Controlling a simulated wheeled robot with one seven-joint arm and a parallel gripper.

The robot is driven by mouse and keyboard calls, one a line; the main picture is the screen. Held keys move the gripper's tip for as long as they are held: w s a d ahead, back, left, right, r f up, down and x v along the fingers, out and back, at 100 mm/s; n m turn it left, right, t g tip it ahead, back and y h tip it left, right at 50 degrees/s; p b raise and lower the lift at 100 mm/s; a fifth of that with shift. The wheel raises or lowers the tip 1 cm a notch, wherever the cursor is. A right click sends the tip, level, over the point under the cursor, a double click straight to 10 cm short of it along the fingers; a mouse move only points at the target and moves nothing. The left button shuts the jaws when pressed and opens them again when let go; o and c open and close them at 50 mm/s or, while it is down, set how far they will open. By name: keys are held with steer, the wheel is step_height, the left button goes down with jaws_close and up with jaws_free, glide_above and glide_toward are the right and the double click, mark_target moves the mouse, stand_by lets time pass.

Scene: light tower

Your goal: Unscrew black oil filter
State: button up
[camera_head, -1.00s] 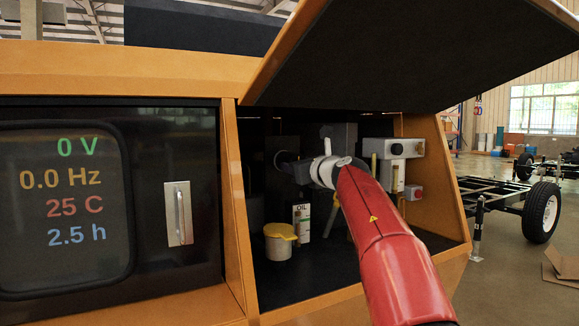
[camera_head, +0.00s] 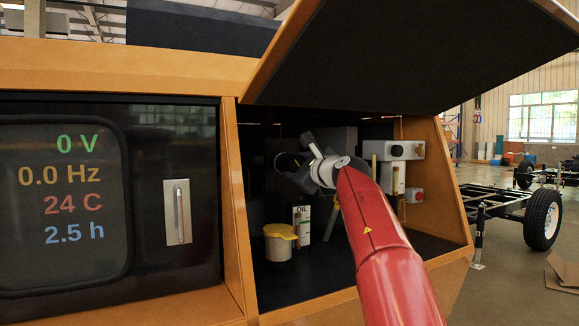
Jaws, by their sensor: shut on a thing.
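My gripper (camera_head: 292,164) is inside the open compartment, at the end of my red and white arm. It points left and away from the camera, and its dark body looks tilted about the wrist. It is shut on the black oil filter (camera_head: 282,161), which shows only as a dark rounded shape at the jaws. The filter is largely hidden by the gripper and blends into the dark interior. I cannot tell from this view how far it is turned on its mount.
A white container with a yellow lid (camera_head: 280,240) and a white OIL bottle (camera_head: 301,225) stand below the gripper. A grey box (camera_head: 400,150) is to the right. The raised panel (camera_head: 420,60) hangs above; the orange frame (camera_head: 234,200) bounds the left.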

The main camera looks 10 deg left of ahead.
steer(key=shift+f, duration=0.15)
steer(key=n+b, duration=0.1)
steer(key=n, duration=0.1)
steer(key=shift+f+n, duration=0.15)
steer(key=shift+n, duration=1.45)
steer(key=o, duration=1.2)
steer(key=shift+r, duration=0.2)
steer(key=shift+c, duration=0.2)
